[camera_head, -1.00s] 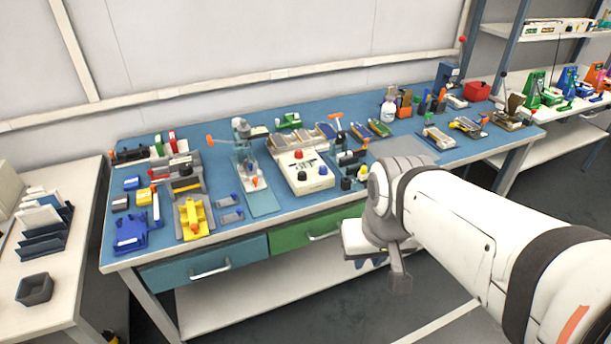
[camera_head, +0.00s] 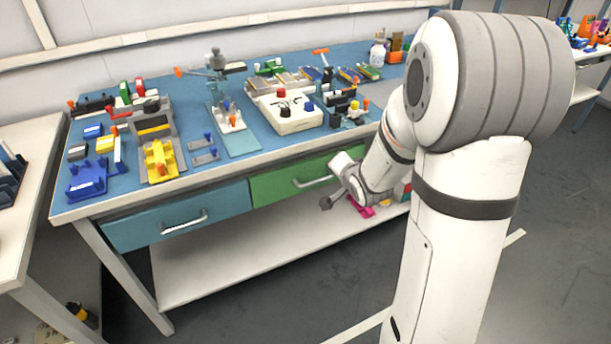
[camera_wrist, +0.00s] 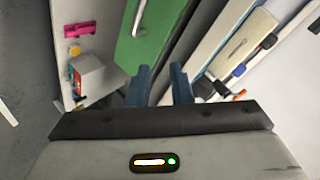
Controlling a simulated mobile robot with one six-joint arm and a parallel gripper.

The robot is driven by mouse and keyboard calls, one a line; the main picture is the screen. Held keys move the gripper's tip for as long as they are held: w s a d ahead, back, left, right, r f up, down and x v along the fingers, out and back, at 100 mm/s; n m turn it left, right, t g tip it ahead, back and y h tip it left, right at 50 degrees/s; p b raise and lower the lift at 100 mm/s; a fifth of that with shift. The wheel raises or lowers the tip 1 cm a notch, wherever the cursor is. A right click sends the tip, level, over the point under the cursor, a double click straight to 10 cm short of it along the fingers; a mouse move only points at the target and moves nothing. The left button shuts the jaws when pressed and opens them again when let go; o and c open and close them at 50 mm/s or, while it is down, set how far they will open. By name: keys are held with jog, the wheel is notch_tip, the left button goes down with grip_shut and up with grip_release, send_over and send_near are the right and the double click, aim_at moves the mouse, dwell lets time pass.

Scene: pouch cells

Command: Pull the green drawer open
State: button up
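The green drawer (camera_head: 275,186) sits under the front edge of the blue-topped workbench, its front roughly flush with the blue drawer beside it. Its metal bar handle (camera_head: 311,182) shows left of my wrist. In the wrist view the green front (camera_wrist: 152,38) lies ahead of my gripper, with the handle (camera_wrist: 139,18) at the top, beyond the fingers and left of centre. My gripper (camera_wrist: 160,70) has two blue fingers standing apart with nothing between them. In the head view my wrist is low before the drawer's right part and covers some of it; the fingertips are not clear there.
The blue drawer (camera_head: 178,222) with its own handle is to the left. A lower shelf (camera_head: 225,262) runs beneath, holding a pink item (camera_wrist: 80,29) and a grey box (camera_wrist: 97,77). The benchtop (camera_head: 255,155) is crowded with tools and fixtures near its front edge. Floor in front is open.

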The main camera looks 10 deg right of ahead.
aim_at(315, 183)
jog(key=w+a+f+m+t+y+b, duration=0.1)
jog(key=w+f+m+t+y+b, duration=0.15)
jog(key=f, duration=0.35)
jog(key=w+a+f+m+t+y+b, duration=0.1)
jog(key=w+a+f+m+y+b, duration=0.15)
jog(key=f, duration=0.35)
jog(key=shift+n+h, duration=0.3)
jog(key=shift+h, duration=0.2)
jog(key=x, duration=0.2)
jog(key=b+x, duration=0.1)
jog(key=x, duration=0.1)
jog(key=b+x, duration=0.1)
jog(key=x, duration=0.1)
jog(key=shift+w+d+f, duration=0.2)
jog(key=shift+d, duration=0.1)
jog(key=shift+c, duration=0.6)
grip_shut()
